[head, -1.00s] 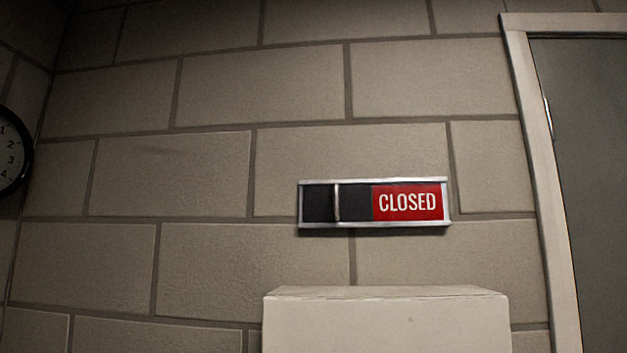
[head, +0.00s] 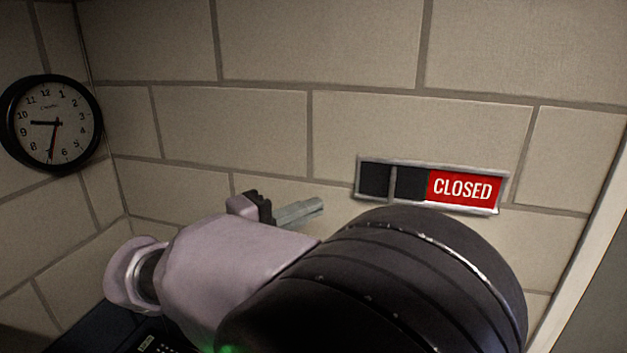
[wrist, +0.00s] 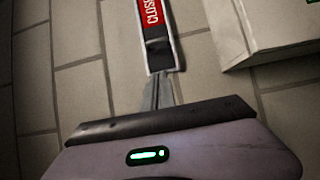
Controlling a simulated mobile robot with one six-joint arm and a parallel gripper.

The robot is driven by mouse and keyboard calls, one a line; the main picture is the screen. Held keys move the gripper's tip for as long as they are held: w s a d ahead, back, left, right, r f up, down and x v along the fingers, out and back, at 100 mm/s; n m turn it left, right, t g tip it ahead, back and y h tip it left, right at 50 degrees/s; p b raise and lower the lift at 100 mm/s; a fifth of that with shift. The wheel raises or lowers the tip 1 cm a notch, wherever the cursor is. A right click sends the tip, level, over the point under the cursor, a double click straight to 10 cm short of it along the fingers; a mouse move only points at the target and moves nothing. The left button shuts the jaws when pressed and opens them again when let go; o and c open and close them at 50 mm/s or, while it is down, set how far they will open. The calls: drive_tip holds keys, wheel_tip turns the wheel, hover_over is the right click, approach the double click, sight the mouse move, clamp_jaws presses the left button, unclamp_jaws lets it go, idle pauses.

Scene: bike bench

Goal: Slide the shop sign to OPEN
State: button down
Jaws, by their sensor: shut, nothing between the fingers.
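The shop sign (head: 410,182) is a silver-framed slider on the block wall in the head view. Its right part shows red with CLOSED; its left part is a dark panel with a thin upright silver handle (head: 393,184). My gripper (head: 318,205) is shut and empty, to the left of the sign and a little below its left end. In the wrist view the sign (wrist: 157,35) appears turned on its side, red part at the top, and the fingertips of my gripper (wrist: 160,80) show just below its dark end. Whether they touch the frame cannot be told.
A round black-rimmed clock (head: 52,122) hangs at the left. A pale box-like block (wrist: 262,28) shows at the upper right in the wrist view. A pale door frame (head: 592,230) stands at the right. The wall left of the sign is bare.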

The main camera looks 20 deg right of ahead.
drive_tip(key=p, duration=0.1)
approach(376, 194)
wheel_tip(376, 194, up, 3)
drive_tip(key=d, duration=0.4)
drive_tip(key=s+d+p, duration=0.1)
drive_tip(key=shift+d+r, duration=0.1)
drive_tip(key=shift+d, duration=0.3)
drive_tip(key=s+d+b, duration=0.2)
drive_tip(key=d, duration=0.1)
drive_tip(key=s+d+b, duration=0.3)
drive_tip(key=d, duration=0.1)
drive_tip(key=s+d+b, duration=0.2)
drive_tip(key=s+d, duration=0.1)
drive_tip(key=d, duration=0.1)
drive_tip(key=shift+d+b, duration=0.25)
drive_tip(key=shift+b, duration=0.15)
